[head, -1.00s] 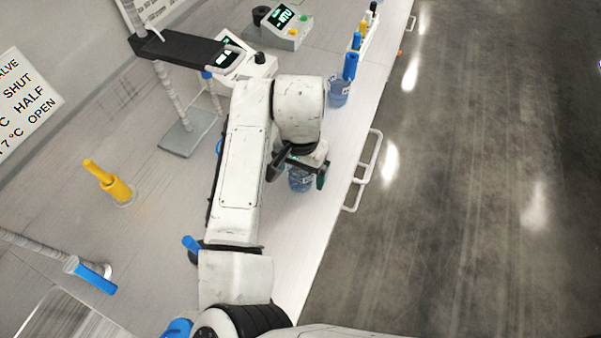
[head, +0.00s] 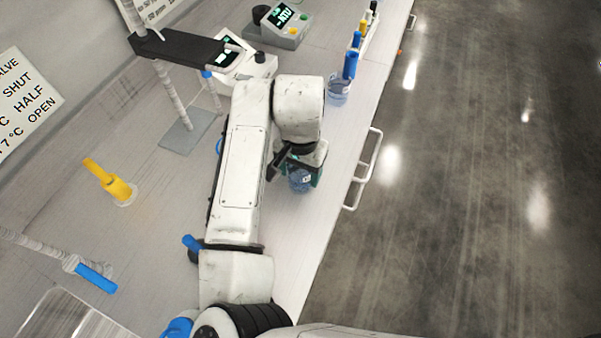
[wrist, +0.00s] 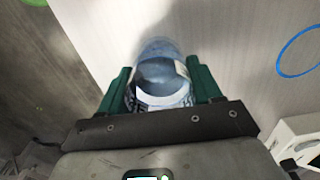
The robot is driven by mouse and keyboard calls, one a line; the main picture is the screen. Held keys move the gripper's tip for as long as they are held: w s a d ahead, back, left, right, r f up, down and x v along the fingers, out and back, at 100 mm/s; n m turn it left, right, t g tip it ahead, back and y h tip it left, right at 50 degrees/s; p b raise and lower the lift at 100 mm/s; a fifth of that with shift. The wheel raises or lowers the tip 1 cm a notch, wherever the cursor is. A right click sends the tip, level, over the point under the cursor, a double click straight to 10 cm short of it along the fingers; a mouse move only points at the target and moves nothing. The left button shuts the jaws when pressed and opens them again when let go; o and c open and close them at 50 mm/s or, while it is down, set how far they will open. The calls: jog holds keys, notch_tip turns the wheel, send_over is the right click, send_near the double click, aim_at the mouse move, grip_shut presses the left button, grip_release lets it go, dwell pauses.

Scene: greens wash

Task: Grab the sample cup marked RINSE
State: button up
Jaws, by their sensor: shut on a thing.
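A clear blue sample cup (head: 299,180) with a white label stands near the front edge of the bench in the head view. My gripper (head: 298,172) is above it with its green-padded fingers shut on its sides. In the wrist view the cup (wrist: 160,72) sits between the two green fingers of my gripper (wrist: 162,92). The label's writing is only partly visible, so I cannot read the mark. A second blue cup (head: 338,88) with a blue-handled item in it stands farther along the bench.
A yellow-handled valve (head: 112,184) and a blue-handled valve (head: 95,278) stand to the left. A black-armed stand (head: 178,47) and lit meters (head: 286,22) are at the back. A white rail (head: 364,168) runs along the bench's front edge. A blue ring (wrist: 298,52) lies on the bench.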

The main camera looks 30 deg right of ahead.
jog(key=shift+r, duration=0.2)
jog(key=shift+r+b, duration=0.5)
jog(key=shift+r, duration=0.5)
jog(key=s+a+r+b, duration=0.1)
jog(key=s+a+r, duration=0.3)
jog(key=s+r, duration=0.6)
jog(key=shift+s+r+b, duration=0.25)
jog(key=shift+s+b, duration=0.05)
jog(key=shift+s, duration=1.3)
